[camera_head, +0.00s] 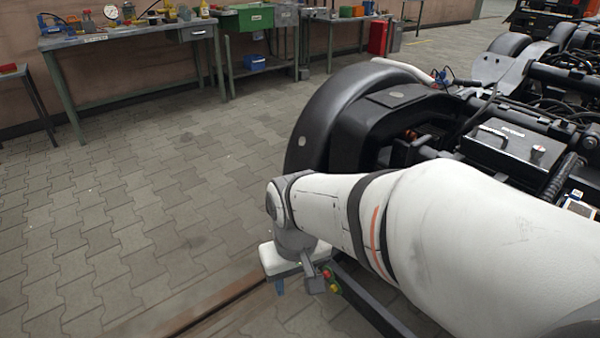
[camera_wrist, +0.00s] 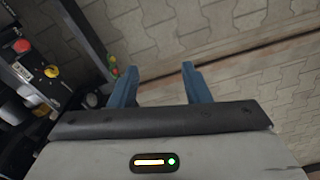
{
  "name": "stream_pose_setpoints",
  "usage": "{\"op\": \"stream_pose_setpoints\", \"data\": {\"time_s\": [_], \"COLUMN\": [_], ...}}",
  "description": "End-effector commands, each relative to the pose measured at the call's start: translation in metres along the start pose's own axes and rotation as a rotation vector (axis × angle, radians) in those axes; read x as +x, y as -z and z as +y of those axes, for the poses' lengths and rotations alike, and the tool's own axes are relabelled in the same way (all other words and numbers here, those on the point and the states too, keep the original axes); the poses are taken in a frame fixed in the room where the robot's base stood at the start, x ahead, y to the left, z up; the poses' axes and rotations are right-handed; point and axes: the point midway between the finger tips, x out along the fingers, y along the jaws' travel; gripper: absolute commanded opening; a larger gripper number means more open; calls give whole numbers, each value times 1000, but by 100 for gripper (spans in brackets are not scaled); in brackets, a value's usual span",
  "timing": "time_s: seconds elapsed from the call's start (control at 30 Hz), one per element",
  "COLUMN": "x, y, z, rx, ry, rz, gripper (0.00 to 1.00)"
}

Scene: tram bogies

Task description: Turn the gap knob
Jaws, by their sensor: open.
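My gripper (camera_wrist: 160,78) is open and empty, its two blue fingers apart above the paved floor. In the head view only a small blue part of it shows below my wrist. In the wrist view, a grey panel (camera_wrist: 24,73) at the left carries a red knob (camera_wrist: 21,46) and a yellow-orange knob (camera_wrist: 51,71). Both lie left of my fingers, apart from them. No label is readable, so I cannot tell which is the gap knob. In the head view, small red, yellow and green parts (camera_head: 331,281) show beside my wrist.
A tram bogie with a black wheel cover (camera_head: 335,105) stands behind my arm. Rails (camera_head: 185,318) run along the floor at the front. Workbenches with tools (camera_head: 130,31) and a green box (camera_head: 247,18) line the back wall. The paved floor at left is clear.

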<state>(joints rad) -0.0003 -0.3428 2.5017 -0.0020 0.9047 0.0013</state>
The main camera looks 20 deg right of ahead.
Motion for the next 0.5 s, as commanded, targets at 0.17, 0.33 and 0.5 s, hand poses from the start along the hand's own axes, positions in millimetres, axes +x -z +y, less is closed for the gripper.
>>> {"op": "stream_pose_setpoints", "data": {"time_s": [0.17, 0.33, 0.5], "x": [14, 38, 58], "y": [-1, -4, -1], "z": [33, 86, 148], "rx": [8, 4, -29], "ry": [-81, -284, -532], "rz": [-104, -327, -538], "gripper": [58, 59, 59]}}
